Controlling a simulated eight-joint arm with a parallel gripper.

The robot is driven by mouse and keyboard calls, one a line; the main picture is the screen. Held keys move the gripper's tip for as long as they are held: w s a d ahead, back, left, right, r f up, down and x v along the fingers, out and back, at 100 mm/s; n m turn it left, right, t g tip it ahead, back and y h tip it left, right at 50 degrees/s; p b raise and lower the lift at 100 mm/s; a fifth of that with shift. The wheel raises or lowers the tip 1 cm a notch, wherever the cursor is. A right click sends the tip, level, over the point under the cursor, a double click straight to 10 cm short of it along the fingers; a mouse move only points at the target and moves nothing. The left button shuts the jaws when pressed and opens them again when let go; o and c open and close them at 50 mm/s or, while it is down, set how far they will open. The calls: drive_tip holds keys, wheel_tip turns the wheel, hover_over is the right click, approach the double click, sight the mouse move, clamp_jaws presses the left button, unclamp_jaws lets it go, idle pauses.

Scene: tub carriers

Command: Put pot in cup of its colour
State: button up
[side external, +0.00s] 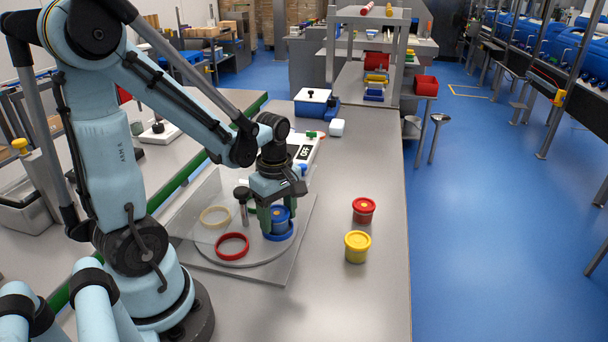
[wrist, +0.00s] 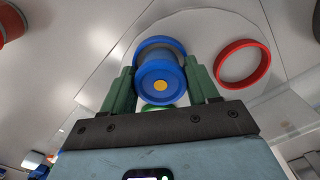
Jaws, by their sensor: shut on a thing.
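My gripper (side external: 278,222) is shut on the blue pot, one green finger on each side. The blue pot (side external: 281,216) is upright, with a blue lid and a yellow dot that shows in the wrist view (wrist: 161,86). The blue ring-shaped cup (side external: 284,237) is at the pot's base, partly hidden by it; I cannot tell whether the pot rests inside. The red cup (side external: 232,258) and yellow cup (side external: 215,224) are empty on the round plate. The red pot (side external: 363,211) and yellow pot (side external: 357,248) stand on the table to the right.
A round grey plate (side external: 255,266) on a clear square base carries the cups. A dark-topped post (side external: 243,208) stands beside my gripper. A white-lidded blue tub (side external: 312,102) and a white box (side external: 337,127) are farther back. The table front right is clear.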

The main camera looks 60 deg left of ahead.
sight(278, 212)
drive_tip(key=o, duration=1.1)
drive_tip(key=shift+f, duration=0.15)
wheel_tip(278, 212, up, 12)
drive_tip(key=d+m+t, duration=0.2)
drive_tip(key=d+m, duration=0.1)
drive_tip(key=m, duration=0.3)
drive_tip(key=w+d+f+m+t, duration=0.1)
drive_tip(key=d+m+t, duration=0.1)
drive_tip(key=m, duration=0.5)
drive_tip(key=w+d+m+t, duration=0.1)
drive_tip(key=d+m+t, duration=0.2)
drive_tip(key=d+m, duration=0.2)
drive_tip(key=shift+w+f+m, duration=0.2)
drive_tip(key=shift+f+m, duration=0.15)
drive_tip(key=shift+m, duration=0.75)
